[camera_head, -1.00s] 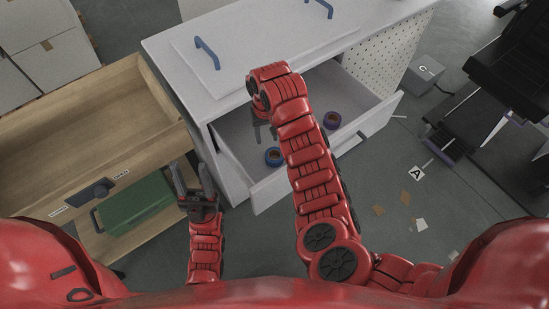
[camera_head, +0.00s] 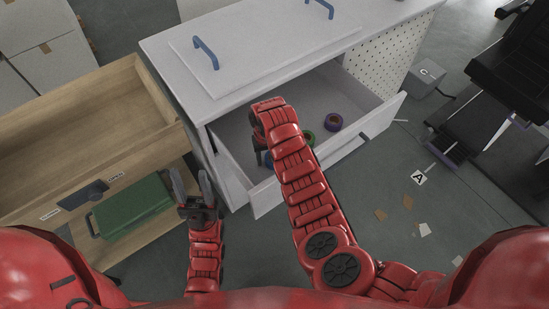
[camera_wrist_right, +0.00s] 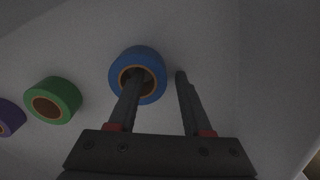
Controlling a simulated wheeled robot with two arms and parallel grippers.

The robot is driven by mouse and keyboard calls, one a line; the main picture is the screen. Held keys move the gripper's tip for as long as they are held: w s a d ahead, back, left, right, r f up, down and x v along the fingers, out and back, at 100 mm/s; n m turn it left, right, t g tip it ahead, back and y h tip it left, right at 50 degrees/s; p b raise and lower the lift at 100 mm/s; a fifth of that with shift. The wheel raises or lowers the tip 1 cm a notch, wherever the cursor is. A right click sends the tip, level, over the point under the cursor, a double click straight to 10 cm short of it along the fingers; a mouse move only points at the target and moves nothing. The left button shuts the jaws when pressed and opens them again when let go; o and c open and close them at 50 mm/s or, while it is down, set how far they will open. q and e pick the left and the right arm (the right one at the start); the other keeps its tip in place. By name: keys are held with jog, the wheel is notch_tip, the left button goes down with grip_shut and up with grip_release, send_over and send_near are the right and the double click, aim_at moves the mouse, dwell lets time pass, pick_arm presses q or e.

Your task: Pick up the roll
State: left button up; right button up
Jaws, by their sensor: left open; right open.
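Three rolls of tape lie in the open white drawer (camera_head: 355,140). The blue roll (camera_wrist_right: 152,61) is nearest my right gripper (camera_wrist_right: 158,78), which is open. In the right wrist view one finger overlaps the blue roll's hole and the other is beside its outer right side; I cannot tell whether they touch it. The green roll (camera_wrist_right: 52,100) and the purple roll (camera_wrist_right: 10,118) lie to the left there. In the head view my right arm hides most of the blue roll and part of the green roll (camera_head: 309,138); the purple roll (camera_head: 333,122) is clear. My left gripper (camera_head: 191,178) is open and empty outside the drawer.
The white cabinet (camera_head: 160,45) has a top with blue handles (camera_head: 206,52). A wooden drawer unit (camera_head: 85,130) with a green box (camera_head: 133,208) stands at the left.

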grip_shut()
dwell(0.6)
